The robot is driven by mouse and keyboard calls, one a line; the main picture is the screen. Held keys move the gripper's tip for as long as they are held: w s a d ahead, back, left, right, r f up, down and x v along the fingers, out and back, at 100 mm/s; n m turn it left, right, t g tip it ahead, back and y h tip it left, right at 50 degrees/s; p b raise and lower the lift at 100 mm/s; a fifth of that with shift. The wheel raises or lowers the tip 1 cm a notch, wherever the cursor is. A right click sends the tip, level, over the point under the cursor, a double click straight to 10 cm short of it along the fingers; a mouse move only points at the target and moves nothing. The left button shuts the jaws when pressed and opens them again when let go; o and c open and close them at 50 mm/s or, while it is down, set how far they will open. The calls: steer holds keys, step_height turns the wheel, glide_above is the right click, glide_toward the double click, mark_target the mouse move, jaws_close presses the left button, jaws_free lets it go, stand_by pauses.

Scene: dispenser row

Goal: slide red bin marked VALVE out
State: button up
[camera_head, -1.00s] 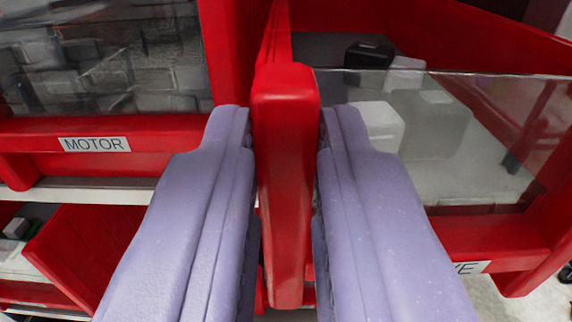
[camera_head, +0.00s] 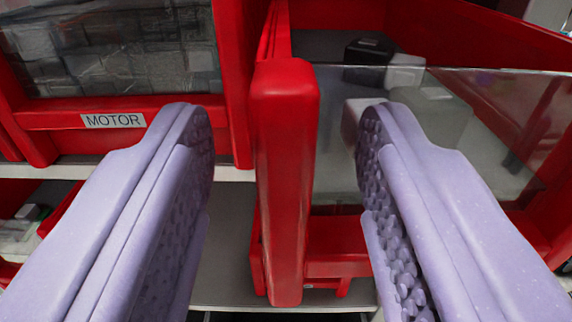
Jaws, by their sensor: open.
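The red bin (camera_head: 286,190) marked VALVE stands pulled forward out of the row, with a clear front window and a dark block and pale blocks inside. Its label is hidden behind my right finger now; only its last letters showed earlier. My gripper (camera_head: 285,160) is open. Its two lavender fingers stand on either side of the bin's upright red front edge, with a gap on both sides. The studded inner pads of the fingers show.
A red bin marked MOTOR (camera_head: 113,121) sits to the left, further back in the row, with grey blocks behind its window. Another red bin (camera_head: 62,209) shows low at the left. A pale grey shelf (camera_head: 222,245) lies below.

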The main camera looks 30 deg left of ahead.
steer(key=p+v, duration=0.1)
steer(key=v, duration=0.6)
steer(key=shift+s+d+p, duration=0.25)
steer(key=shift+s+p, duration=0.1)
steer(key=shift+p, duration=0.05)
steer(key=shift+w, duration=0.1)
